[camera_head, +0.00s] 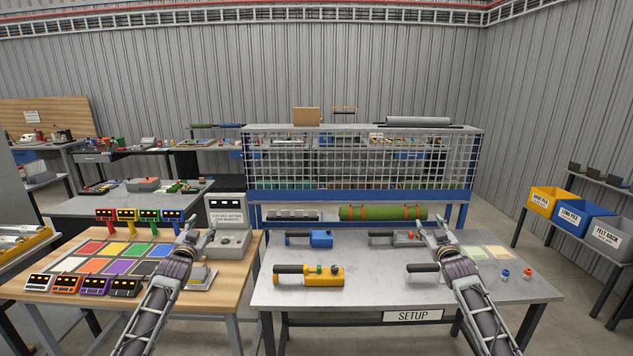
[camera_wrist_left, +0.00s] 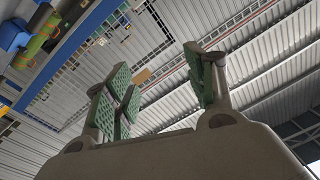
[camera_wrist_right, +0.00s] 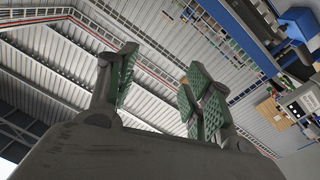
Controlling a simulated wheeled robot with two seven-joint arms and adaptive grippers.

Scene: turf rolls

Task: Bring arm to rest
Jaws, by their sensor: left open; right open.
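My left gripper (camera_head: 195,238) is held up in front of the wooden table on the left, with its fingers pointing up and away. In the left wrist view (camera_wrist_left: 160,95) its green pads stand apart with nothing between them. My right gripper (camera_head: 436,232) is held up in front of the right part of the grey setup table. In the right wrist view (camera_wrist_right: 160,95) its green pads are also apart and empty. Both wrist views look up toward the roof. The forearms hide parts of both tables.
The wooden table (camera_head: 240,281) carries coloured squares and several small display units. The grey setup table (camera_head: 375,284) holds a yellow tool (camera_head: 323,275), a blue tool (camera_head: 320,239) and other handled tools. Behind it lies a green roll (camera_head: 383,213) below a mesh screen. Bins (camera_head: 585,218) stand right.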

